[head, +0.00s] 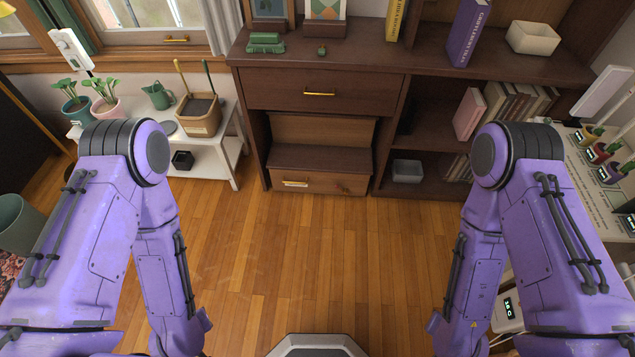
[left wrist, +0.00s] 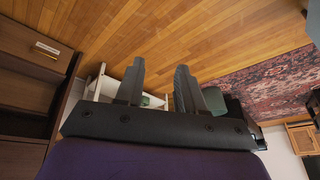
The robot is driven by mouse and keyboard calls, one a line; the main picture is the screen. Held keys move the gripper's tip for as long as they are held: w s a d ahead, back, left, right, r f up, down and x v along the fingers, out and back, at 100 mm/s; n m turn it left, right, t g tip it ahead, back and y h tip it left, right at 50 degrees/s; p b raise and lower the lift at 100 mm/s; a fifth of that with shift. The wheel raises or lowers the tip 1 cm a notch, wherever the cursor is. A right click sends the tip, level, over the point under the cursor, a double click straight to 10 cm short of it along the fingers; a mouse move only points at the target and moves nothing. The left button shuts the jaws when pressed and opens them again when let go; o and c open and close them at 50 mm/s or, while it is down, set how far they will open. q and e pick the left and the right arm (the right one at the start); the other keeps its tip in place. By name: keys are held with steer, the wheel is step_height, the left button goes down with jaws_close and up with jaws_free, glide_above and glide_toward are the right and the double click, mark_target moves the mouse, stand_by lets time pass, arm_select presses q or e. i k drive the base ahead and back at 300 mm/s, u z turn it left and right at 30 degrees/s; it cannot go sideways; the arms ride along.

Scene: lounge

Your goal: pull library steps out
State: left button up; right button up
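The library steps (head: 320,162) are dark brown wood and sit inside the lower left bay of the bookcase (head: 393,135), below a drawer (head: 318,88). A brass handle (head: 295,183) is on the left of their low front face. In the left wrist view a brown wooden front with a handle (left wrist: 47,48) shows at the left, apparently the steps seen upside down. My left gripper (left wrist: 158,86) is open, its two fingers apart with nothing between them, away from the steps. Both forearms hang down in the head view, and neither gripper shows there. My right gripper is out of view.
The wood floor (head: 310,245) before the steps is clear. A white low table (head: 215,158) with plants and a caddy (head: 199,115) stands left of the bookcase. A counter with small pots (head: 605,155) is at the right. A patterned rug (left wrist: 255,85) lies on the floor.

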mark_target(312, 153)
steer(key=k, duration=0.6)
steer(key=u, duration=0.65)
steer(key=i, duration=1.8)
steer(key=z, duration=0.95)
steer(key=i, duration=0.4)
steer(key=z, duration=0.35)
